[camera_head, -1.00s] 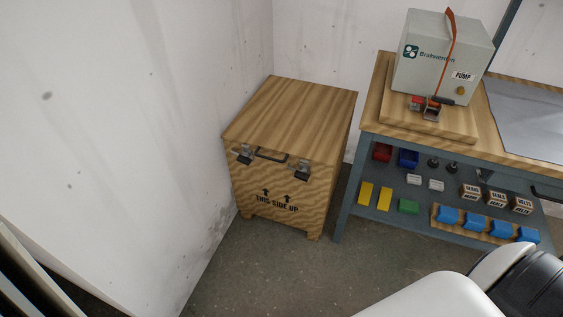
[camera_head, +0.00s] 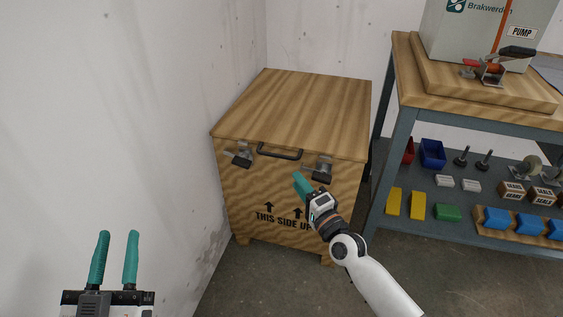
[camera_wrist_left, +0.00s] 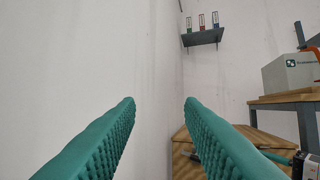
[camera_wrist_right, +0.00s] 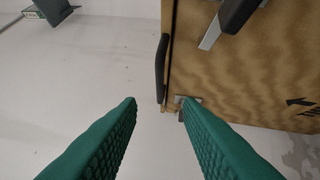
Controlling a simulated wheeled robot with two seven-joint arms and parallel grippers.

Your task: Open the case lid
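A wooden case with a closed flat lid (camera_head: 300,100) stands in the corner, marked "THIS SIDE UP". Its front has a dark handle (camera_head: 279,153) between a left latch (camera_head: 240,155) and a right latch (camera_head: 319,169). My left gripper (camera_head: 116,235) is open and empty, left of the case in front of the white wall. My right gripper (camera_wrist_right: 160,100) is open and empty in front of the case, just below the right latch in the head view. In the right wrist view the handle (camera_wrist_right: 161,68) and the case front (camera_wrist_right: 235,80) lie beyond its fingers.
A workbench (camera_head: 399,125) stands to the right of the case with a grey pump box (camera_head: 475,35) and a red clamp on top. Its lower shelf holds bins and small boxes. The white wall (camera_head: 110,120) is close on the left. Floor in front is clear.

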